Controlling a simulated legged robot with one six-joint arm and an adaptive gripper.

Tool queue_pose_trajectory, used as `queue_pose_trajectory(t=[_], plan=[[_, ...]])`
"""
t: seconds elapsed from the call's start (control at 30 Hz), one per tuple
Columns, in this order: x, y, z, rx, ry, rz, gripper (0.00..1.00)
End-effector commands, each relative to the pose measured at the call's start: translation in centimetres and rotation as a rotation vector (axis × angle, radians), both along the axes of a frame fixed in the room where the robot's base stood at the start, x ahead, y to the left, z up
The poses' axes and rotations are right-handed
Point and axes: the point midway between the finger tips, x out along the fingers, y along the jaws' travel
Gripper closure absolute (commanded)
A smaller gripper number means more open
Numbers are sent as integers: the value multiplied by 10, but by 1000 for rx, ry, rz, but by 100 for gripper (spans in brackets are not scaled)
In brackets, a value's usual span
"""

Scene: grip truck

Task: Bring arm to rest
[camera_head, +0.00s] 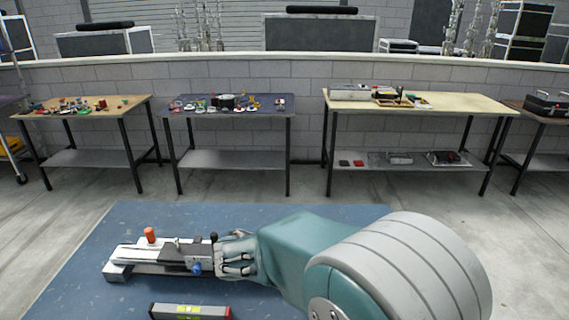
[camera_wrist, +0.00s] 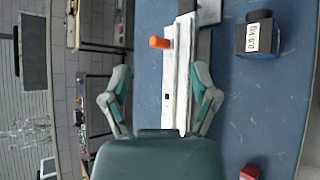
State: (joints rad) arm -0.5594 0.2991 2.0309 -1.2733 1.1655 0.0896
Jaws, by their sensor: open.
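My teal and grey arm reaches left over a blue-topped surface (camera_head: 85,262) in the head view. My gripper (camera_head: 232,252) is at the right end of a silver and black rail fixture (camera_head: 128,270), which has an orange knob (camera_head: 150,235). I cannot tell in the head view whether they touch. In the wrist view, my gripper (camera_wrist: 161,70) has its two fingers spread apart. The pale rail (camera_wrist: 177,85) and its orange knob (camera_wrist: 160,42) show between and beyond them. No held object is visible between the fingers.
A level with a green vial (camera_head: 189,311) lies at the near edge. A blue box with a white label (camera_wrist: 258,37) and a red piece (camera_wrist: 249,172) show in the wrist view. Worktables (camera_head: 445,104) with small parts stand along the back wall. The floor between is clear.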

Motion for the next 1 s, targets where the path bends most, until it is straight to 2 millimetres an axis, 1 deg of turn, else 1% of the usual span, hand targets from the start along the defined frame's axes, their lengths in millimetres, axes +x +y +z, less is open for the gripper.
queue_pose_trajectory(t=[0.07,0.17,0.2,0.3,0.43,0.6,0.8,0.9,1.0], plan=[[-11,-17,10,59,-4,-57,23],[-35,-46,22,178,-6,-165,23],[-47,-56,26,232,-9,-211,23],[-75,-78,35,369,-19,-317,23],[-112,-96,43,549,-45,-442,23],[-157,-108,52,791,-102,-586,23],[-203,-108,61,1084,-199,-718,23],[-221,-104,65,1220,-255,-766,23],[-232,-100,67,1322,-298,-796,23]])
